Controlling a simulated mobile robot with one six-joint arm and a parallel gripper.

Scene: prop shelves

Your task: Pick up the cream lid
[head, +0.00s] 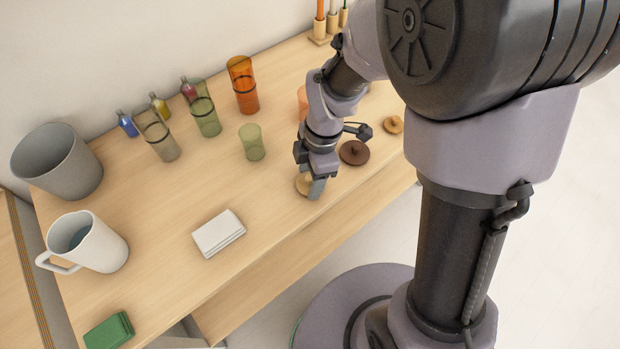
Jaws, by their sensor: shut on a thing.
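The cream lid (302,184) is a small round pale disc near the front edge of the wooden shelf top, partly hidden by my gripper. My gripper (316,188) points down over it and is shut on it. The knob and the grasp itself are hidden behind the fingers. The lid is at or just above the shelf top; I cannot tell which.
A dark brown lid (354,153) lies just right of my gripper, and a tan lid (396,125) lies further right. A green cup (252,142) and several tinted glasses stand behind. A white stack (218,234), a white mug (98,243) and a grey bucket (58,165) are left.

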